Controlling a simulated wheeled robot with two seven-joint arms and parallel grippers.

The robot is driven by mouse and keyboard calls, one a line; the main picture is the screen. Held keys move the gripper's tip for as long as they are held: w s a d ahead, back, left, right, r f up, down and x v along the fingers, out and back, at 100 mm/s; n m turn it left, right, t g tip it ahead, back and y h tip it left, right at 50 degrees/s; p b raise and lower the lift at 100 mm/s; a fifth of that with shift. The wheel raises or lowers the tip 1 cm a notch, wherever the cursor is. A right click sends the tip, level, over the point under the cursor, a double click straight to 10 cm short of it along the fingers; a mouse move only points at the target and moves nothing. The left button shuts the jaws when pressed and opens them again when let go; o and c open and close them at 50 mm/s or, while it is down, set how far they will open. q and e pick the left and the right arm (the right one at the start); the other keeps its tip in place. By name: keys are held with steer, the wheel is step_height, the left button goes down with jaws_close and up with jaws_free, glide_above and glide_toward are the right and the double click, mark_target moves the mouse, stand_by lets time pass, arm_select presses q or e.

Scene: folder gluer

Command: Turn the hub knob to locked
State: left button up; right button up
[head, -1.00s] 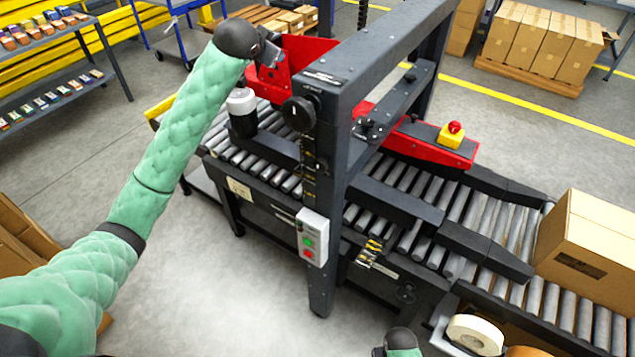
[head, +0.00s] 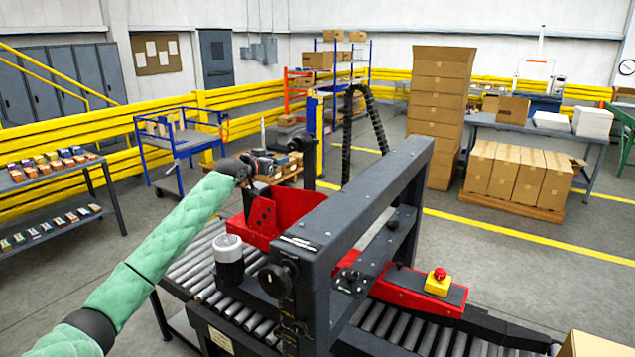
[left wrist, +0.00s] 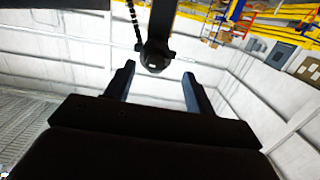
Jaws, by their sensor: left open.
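A dark rounded end piece (left wrist: 155,57) on a black bar shows in the left wrist view, just beyond and between my open fingertips (left wrist: 159,73). It looks like a hub or knob, but I cannot tell its setting. In the head view my left gripper (head: 266,162) is above the red plate (head: 290,208) of the machine, left of a black post (head: 309,150). Its fingers are small there, and nothing shows held in the wrist view. A black round knob (head: 274,280) sits on the near side of the machine's frame. My right gripper is out of view.
The black overhead frame (head: 345,215) stands right of my left arm. A grey-and-black cylinder (head: 229,262) stands by the roller conveyor (head: 205,270) below it. A red button on a yellow box (head: 438,283) is at the right. A black cable chain (head: 348,130) rises behind.

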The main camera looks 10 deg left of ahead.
mark_target(291, 146)
arm_select(q)
steer(key=shift+t+h, duration=0.3)
steer(key=shift+t, duration=0.2)
steer(key=w+p, duration=0.1)
steer(key=w, duration=0.1)
steer(key=w+d+r+p, duration=0.2)
steer(key=w, duration=0.1)
steer(key=shift+w+d+r+p, duration=0.15)
steer(key=shift+w+p, duration=0.2)
steer(key=shift+w+d+f+p, duration=0.1)
steer(key=shift+w+d+p, duration=0.05)
steer(key=shift+w, duration=0.25)
steer(key=shift+w+d+f+p, duration=0.1)
steer(key=shift+w+p, duration=0.05)
steer(key=shift+w, duration=0.25)
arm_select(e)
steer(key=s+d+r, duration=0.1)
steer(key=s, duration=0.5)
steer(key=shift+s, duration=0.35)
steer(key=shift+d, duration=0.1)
arm_select(q)
steer(key=c, duration=0.9)
